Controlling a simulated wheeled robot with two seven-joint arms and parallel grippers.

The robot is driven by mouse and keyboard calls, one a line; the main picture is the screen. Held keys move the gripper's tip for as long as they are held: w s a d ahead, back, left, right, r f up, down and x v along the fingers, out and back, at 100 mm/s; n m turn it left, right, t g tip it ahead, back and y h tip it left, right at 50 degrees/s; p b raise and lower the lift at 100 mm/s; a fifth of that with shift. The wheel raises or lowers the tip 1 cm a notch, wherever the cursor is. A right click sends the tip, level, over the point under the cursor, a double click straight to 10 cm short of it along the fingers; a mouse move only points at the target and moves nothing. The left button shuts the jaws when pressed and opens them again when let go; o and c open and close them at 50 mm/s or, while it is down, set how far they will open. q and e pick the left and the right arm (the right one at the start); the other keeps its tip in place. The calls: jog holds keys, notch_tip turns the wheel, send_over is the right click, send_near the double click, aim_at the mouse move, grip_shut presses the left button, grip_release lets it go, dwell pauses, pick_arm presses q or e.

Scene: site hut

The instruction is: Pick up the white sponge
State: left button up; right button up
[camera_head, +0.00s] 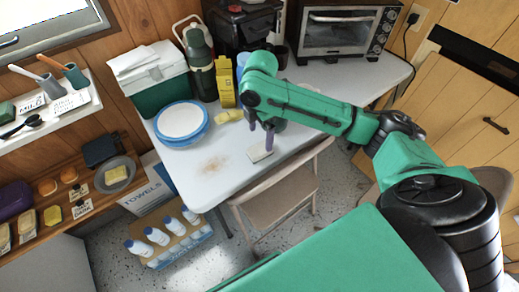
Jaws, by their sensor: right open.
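The white sponge (260,153) is a small pale block at the front edge of the white table (185,187). My right gripper (260,138) points down just above it with its fingers spread. One finger is close to the sponge's right side; whether it touches cannot be told. A yellow sponge (229,116) lies farther back on the table. My left gripper is not in view.
Blue-rimmed plates (182,121), a green cooler (150,80), a green flask (200,65), a yellow box (224,83) and a toaster oven (345,32) stand on the table. A folding chair (280,190) is against its front. Brownish crumbs or a stain (213,164) lie left of the sponge.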

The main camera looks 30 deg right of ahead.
aim_at(260, 148)
jog(key=f, duration=0.7)
jog(key=shift+w+d+f, duration=0.1)
jog(key=shift+w+d, duration=0.05)
jog(key=shift+w, duration=0.15)
jog(key=shift+c, duration=0.9)
jog(key=c, duration=1.2)
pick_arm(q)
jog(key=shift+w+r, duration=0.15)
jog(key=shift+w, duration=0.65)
pick_arm(e)
jog(key=shift+c, duration=0.3)
pick_arm(q)
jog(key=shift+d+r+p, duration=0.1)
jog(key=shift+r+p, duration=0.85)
jog(key=shift+p, duration=0.15)
pick_arm(e)
notch_tip(260, 148, up, 20)
